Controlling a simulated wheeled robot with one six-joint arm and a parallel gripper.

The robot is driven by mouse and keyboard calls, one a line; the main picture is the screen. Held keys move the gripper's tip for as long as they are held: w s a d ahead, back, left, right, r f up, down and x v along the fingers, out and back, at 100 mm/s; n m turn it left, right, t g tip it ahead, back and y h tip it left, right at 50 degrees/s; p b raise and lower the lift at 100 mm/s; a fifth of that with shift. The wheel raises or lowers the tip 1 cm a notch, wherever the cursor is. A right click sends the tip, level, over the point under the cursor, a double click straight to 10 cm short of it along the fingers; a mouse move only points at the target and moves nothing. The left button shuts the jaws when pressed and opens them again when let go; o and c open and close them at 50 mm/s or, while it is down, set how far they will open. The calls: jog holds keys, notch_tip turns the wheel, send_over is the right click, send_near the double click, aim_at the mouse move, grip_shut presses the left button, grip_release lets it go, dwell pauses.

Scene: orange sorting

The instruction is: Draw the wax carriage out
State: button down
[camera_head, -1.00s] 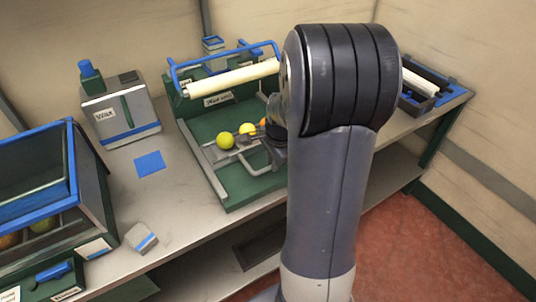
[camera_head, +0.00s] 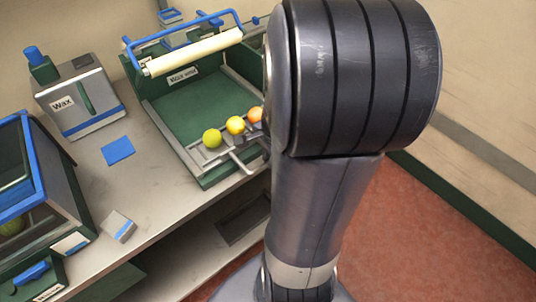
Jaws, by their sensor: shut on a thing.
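The wax carriage (camera_head: 224,150) is a grey metal frame with a bar handle, low in the green-floored wax unit near its front edge. A yellow-green ball (camera_head: 212,138), a yellow ball (camera_head: 235,125) and an orange ball (camera_head: 255,116) sit in a row along it. My gripper (camera_head: 247,137) shows only as a small dark part beside the carriage, at the edge of my arm. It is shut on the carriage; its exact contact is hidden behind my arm.
A cream roller (camera_head: 195,53) with a blue frame spans the back of the unit. A box labelled Wax (camera_head: 75,98) and a blue pad (camera_head: 117,150) stand to the left. A small grey-and-blue block (camera_head: 118,226) lies near the bench front. My arm covers the right side.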

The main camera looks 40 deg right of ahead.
jog(key=shift+s, duration=0.15)
jog(key=c, duration=1.5)
grip_release()
jog(key=shift+s, duration=0.1)
jog(key=shift+o, duration=0.2)
jog(key=shift+r, duration=0.1)
notch_tip(320, 180, up, 10)
jog(key=s+p, duration=0.1)
jog(key=s, duration=0.1)
jog(key=shift+r, duration=0.2)
